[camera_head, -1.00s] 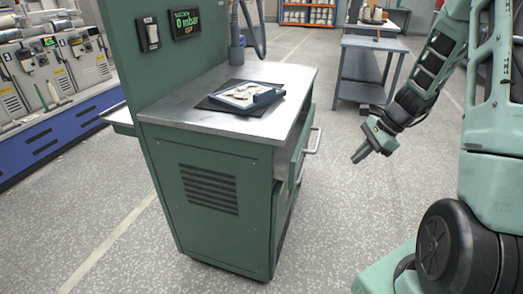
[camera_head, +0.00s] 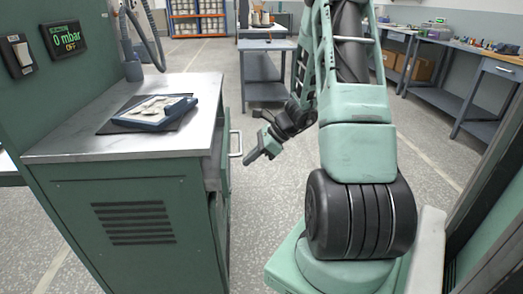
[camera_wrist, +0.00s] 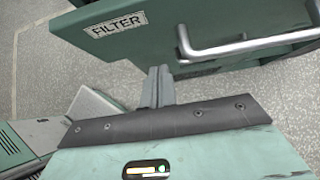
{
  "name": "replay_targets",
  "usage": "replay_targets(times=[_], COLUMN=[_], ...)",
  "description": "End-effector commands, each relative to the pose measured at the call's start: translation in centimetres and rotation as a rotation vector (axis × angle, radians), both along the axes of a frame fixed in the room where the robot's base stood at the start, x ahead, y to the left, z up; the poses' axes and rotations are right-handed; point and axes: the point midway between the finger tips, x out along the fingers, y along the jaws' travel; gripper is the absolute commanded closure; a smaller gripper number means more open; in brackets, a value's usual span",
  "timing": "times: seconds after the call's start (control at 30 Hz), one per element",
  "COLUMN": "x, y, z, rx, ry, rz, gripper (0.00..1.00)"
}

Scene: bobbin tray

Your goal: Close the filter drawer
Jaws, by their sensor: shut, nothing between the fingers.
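The filter drawer (camera_wrist: 120,38) shows its green front with a FILTER label in the wrist view, and its metal bar handle (camera_wrist: 240,48) is beside the label. In the head view the handle (camera_head: 237,144) sticks out from the right side of the green cabinet (camera_head: 125,225); the drawer appears to stand out there, mostly hidden by the cabinet edge. My gripper (camera_head: 250,162) is shut and empty, just right of the handle and slightly lower in the picture. In the wrist view its fingers (camera_wrist: 158,82) point at the drawer front, below and left of the handle; contact cannot be told.
A blue tray (camera_head: 155,111) lies on a dark mat on the cabinet's metal top. A display panel (camera_head: 65,38) reads 0 mbar OFF. A grey table (camera_head: 265,72) stands behind, and a long workbench (camera_head: 470,65) at right. Speckled floor between is clear.

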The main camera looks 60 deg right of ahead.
Motion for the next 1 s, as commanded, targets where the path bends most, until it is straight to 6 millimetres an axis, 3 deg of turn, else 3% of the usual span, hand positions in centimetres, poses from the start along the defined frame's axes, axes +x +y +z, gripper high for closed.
replay_targets(times=[0.27,0.77,1.0], x=[2.6,3.2,6.1], y=[2.2,2.7,5.2], z=[0.2,0.2,0.1], rx=[-0.001,-0.002,-0.002], ry=[0.000,-0.001,-0.003], rz=[0.002,0.002,0.006], gripper=[1.00,1.00,1.00])
